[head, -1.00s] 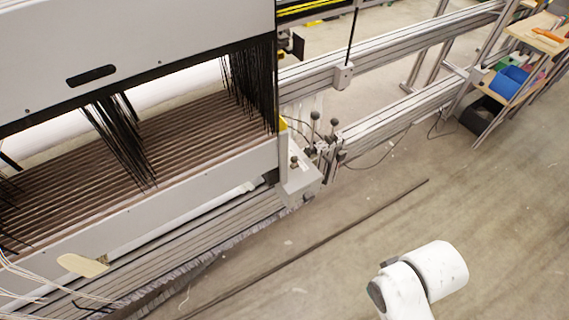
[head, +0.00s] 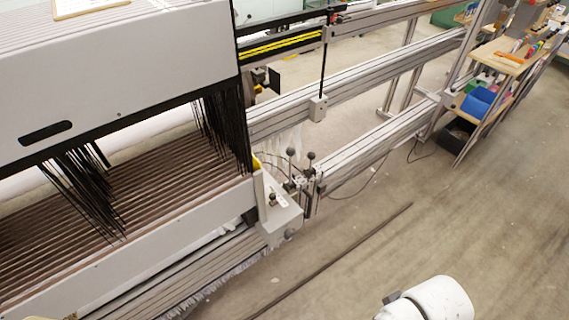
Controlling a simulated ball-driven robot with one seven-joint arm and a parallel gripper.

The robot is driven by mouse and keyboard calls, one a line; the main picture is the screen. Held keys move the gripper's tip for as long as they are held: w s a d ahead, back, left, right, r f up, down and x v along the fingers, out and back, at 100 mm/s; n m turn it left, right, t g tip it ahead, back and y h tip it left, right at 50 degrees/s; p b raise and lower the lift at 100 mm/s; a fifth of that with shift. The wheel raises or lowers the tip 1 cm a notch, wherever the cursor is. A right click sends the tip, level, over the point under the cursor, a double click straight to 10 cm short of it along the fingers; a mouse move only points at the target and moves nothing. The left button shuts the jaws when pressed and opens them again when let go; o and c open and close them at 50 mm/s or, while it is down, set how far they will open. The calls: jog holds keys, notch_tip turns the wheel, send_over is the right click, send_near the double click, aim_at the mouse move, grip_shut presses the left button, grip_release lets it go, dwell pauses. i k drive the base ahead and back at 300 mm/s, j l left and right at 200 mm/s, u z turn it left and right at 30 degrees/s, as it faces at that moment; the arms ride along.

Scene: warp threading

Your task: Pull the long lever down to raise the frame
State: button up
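Two upright levers with dark ball knobs stand at the right end of the threading machine in the head view. The left lever (head: 290,153) looks longer than the right lever (head: 311,157). I cannot tell for sure which is the long lever of the task. The machine (head: 110,85) has a white housing, with dark strands hanging over a ribbed bed (head: 150,195). I cannot tell which part is the frame that rises. My gripper is out of view; only a white part of my arm shows at the bottom right, apart from the levers.
Aluminium rails (head: 360,82) run from the machine to the upper right. A wooden-topped cart (head: 497,57) with blue bins stands at the right. A long dark strip (head: 340,255) lies on the floor. Bare concrete floor (head: 470,215) is open at the right.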

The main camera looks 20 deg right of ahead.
aim_at(290, 151)
jog(key=i+l, duration=0.15)
jog(key=l, duration=0.25)
jog(key=i+l, duration=0.15)
jog(key=l, duration=0.2)
jog(key=i+l, duration=0.2)
jog(key=l, duration=0.2)
jog(key=i+l, duration=0.15)
jog(key=l, duration=0.25)
